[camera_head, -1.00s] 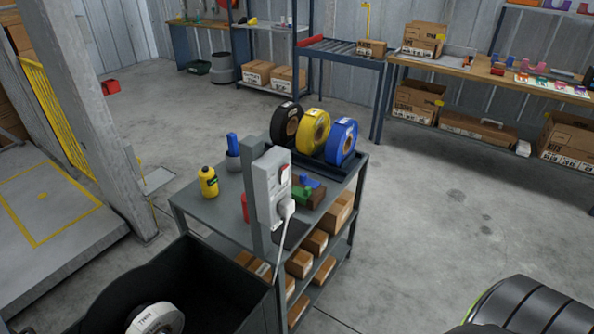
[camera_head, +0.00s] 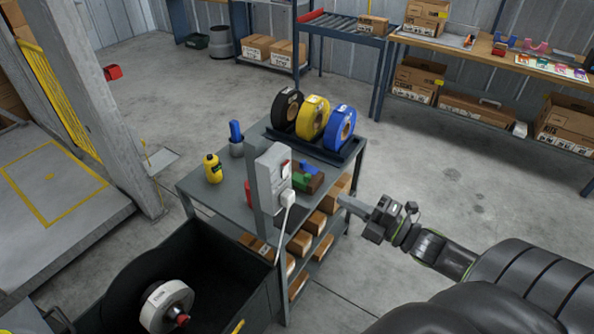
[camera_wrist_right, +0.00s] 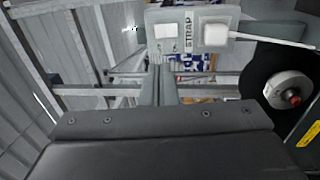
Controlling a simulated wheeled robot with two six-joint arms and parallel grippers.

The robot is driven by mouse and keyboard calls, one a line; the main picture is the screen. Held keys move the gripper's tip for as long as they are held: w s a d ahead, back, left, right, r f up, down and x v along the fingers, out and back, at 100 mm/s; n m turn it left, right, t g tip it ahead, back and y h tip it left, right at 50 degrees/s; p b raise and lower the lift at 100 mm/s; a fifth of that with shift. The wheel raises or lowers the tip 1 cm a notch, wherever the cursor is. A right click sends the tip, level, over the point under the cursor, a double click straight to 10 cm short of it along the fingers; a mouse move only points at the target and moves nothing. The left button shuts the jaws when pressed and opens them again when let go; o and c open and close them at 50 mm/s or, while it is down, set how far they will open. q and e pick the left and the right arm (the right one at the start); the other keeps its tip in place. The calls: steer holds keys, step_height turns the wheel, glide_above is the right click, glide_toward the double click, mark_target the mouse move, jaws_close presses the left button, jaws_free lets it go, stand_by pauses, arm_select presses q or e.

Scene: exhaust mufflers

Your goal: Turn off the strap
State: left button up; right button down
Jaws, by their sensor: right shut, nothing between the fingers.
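The grey-white power strip (camera_head: 270,175) is fixed upright to a grey post on the cart. In the right wrist view the strip (camera_wrist_right: 190,47) lies sideways at the top, with a "STRAP" label, a white square part and the plug (camera_wrist_right: 216,34). My right gripper (camera_head: 343,200) is shut and empty, to the right of the strip and apart from it, pointing left. My left gripper is out of view.
The cart top (camera_head: 222,197) holds a yellow bottle (camera_head: 212,169), small coloured items and black, yellow and blue reels (camera_head: 312,119). A black bin (camera_head: 215,270) with a white reel stands in front of the cart. Floor to the right is clear.

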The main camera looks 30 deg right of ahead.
glide_toward(286, 168)
steer(key=p+x, duration=0.4)
steer(key=x, duration=0.1)
steer(key=shift+w+a+r, duration=0.1)
steer(key=shift+w+r, duration=0.1)
steer(key=shift+r, duration=0.05)
steer(key=shift+w+a+f+p, duration=0.1)
steer(key=shift+w+a+p, duration=0.2)
steer(key=shift+w, duration=0.35)
